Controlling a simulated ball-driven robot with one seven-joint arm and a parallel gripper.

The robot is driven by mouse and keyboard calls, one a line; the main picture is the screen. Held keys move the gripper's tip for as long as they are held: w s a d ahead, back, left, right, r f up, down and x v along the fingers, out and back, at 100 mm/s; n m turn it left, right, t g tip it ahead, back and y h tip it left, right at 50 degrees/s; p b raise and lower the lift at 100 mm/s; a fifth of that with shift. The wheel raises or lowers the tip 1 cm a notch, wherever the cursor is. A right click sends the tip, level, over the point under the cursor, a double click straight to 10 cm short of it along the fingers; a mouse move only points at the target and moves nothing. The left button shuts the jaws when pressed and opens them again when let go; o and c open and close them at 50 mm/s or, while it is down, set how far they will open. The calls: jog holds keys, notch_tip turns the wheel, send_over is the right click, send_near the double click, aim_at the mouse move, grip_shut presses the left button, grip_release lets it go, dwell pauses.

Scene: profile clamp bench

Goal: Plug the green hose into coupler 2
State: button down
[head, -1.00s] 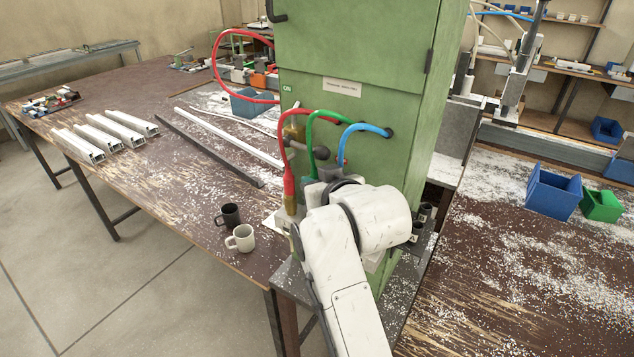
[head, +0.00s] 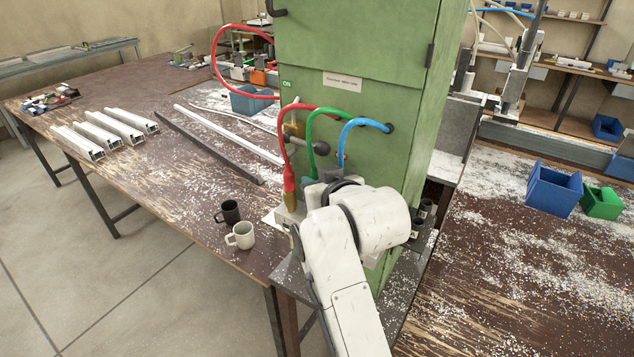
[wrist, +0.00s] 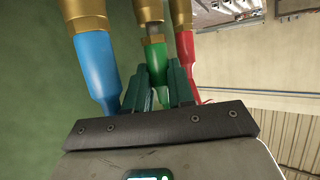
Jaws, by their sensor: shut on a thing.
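My gripper (wrist: 157,85) is shut on the green hose (wrist: 155,58) just behind its brass end, in the wrist view. A bare steel length shows between the green sleeve and the brass. The blue hose end (wrist: 96,65) and red hose end (wrist: 187,60) stand close on either side, each against brass. In the head view the green hose (head: 318,117) arcs from the green cabinet and drops behind my wrist. The red hose (head: 289,178) ends in brass beside it. My fingers are mostly hidden there. I cannot make out which coupler is number 2.
The green cabinet (head: 350,105) stands close behind the hoses. Dark labelled cups (head: 427,208) sit right of my wrist. A black mug (head: 230,212) and white mug (head: 242,235) stand left. Blue (head: 553,190) and green bins (head: 602,203) are at right.

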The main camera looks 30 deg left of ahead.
jog(key=shift+f+b, duration=0.35)
jog(key=shift+f, duration=0.35)
dwell(0.5)
jog(key=c, duration=0.9)
grip_release()
jog(key=shift+d+r, duration=0.1)
jog(key=shift+d, duration=0.05)
jog(key=shift+p+v, duration=0.65)
jog(key=shift+v, duration=3.75)
